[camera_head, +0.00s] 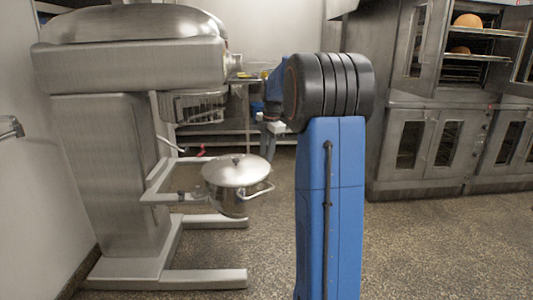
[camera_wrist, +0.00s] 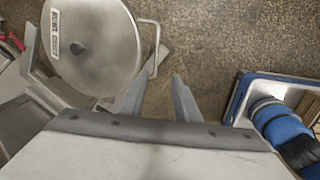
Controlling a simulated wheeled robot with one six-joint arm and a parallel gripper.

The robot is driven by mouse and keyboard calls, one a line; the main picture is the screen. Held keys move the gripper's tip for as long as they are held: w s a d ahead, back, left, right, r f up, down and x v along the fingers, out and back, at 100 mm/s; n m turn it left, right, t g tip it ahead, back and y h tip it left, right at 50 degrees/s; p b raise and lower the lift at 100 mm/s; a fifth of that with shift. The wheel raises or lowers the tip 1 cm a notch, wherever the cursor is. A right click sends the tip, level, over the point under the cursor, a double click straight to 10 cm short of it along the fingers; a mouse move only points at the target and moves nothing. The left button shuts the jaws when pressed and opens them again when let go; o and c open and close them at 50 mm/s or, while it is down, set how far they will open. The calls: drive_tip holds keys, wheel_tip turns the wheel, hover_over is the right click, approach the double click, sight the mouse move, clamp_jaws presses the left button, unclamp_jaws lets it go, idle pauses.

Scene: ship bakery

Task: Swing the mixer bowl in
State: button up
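The large steel mixer (camera_head: 110,150) stands at the left in the head view. Its bowl (camera_head: 232,200), covered by a domed lid, sits on the cradle arm low and to the right of the mixer head and its wire guard (camera_head: 194,107). A loop handle (camera_head: 260,191) sticks out at the bowl's right. In the wrist view the lid (camera_wrist: 95,42) fills the upper left, with the handle (camera_wrist: 154,42) beside it. My gripper (camera_wrist: 158,78) is open and empty, its fingertips just below the handle in the picture. In the head view my arm partly hides the gripper.
Ovens (camera_head: 430,140) with open upper doors and bread line the right. A steel table (camera_head: 245,105) stands behind, near the wall. Mixer base legs (camera_head: 205,279) reach across the floor below the bowl. Speckled floor (camera_head: 430,250) is clear at the right.

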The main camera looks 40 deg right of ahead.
drive_tip(key=shift+f, duration=0.1)
drive_tip(key=c, duration=0.7)
drive_tip(key=shift+w+f+m, duration=0.1)
drive_tip(key=shift+f+m, duration=0.1)
drive_tip(key=shift+m, duration=0.2)
clamp_jaws()
drive_tip(key=m+t, duration=0.2)
drive_tip(key=m, duration=1.7)
approach(253, 191)
drive_tip(key=shift+h, duration=0.4)
drive_tip(key=shift+w+a+f, duration=0.25)
drive_tip(key=shift+f, duration=1.05)
drive_tip(key=shift+w+a+f, duration=0.2)
drive_tip(key=shift+a+f, duration=0.1)
drive_tip(key=shift+f, duration=1)
drive_tip(key=shift+w+a+f, duration=0.25)
drive_tip(key=shift+f, duration=1)
